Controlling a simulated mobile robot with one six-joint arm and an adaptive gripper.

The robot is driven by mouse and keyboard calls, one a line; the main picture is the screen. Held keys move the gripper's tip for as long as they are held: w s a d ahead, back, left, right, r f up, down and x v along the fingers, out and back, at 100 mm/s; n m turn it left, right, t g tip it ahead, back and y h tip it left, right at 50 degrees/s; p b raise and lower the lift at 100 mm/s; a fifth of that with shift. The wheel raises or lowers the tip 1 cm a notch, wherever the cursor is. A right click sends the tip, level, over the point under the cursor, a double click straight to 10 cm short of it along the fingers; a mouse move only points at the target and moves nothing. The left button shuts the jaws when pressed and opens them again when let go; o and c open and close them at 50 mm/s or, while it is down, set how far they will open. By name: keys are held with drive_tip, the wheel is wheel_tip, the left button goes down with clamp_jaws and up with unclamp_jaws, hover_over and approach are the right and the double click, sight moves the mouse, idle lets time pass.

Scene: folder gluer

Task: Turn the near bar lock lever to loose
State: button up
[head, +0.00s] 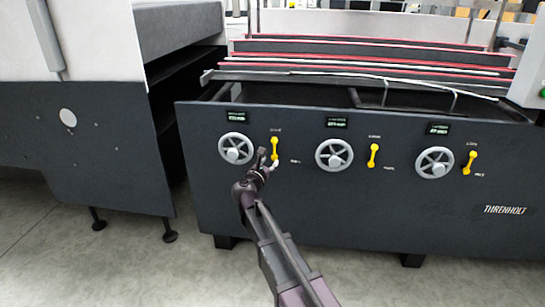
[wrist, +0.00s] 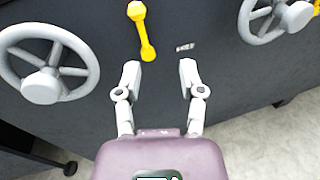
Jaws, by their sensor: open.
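Three yellow lock levers stand on the dark front panel, each to the right of a grey handwheel. The left lever (head: 275,148) is close to my gripper (head: 268,158) and stands nearly upright. In the wrist view this yellow lever (wrist: 142,32) lies ahead of my gripper (wrist: 158,75), a little left of the middle between the fingers. The fingers are open, with nothing between them. The middle lever (head: 373,155) and the right lever (head: 469,162) also stand nearly upright. The small labels by the levers are too blurred to read.
The left handwheel (head: 236,148) is close beside the left lever, and the middle handwheel (head: 334,155) is to its right. Small displays sit above the wheels. A large machine section (head: 90,140) stands at the left across a narrow gap. Floor in front is clear.

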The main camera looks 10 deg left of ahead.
sight(274, 146)
drive_tip(key=shift+w+a+f+n+t+y+b, duration=0.1)
drive_tip(key=shift+a+f+n+t+y+b, duration=0.1)
drive_tip(key=shift+a+n, duration=0.35)
drive_tip(key=shift+a+f+n+t+y+b, duration=0.1)
drive_tip(key=shift+a+n+y+b, duration=0.2)
drive_tip(key=shift+a, duration=0.4)
drive_tip(key=x, duration=1.4)
drive_tip(key=shift+d, duration=0.1)
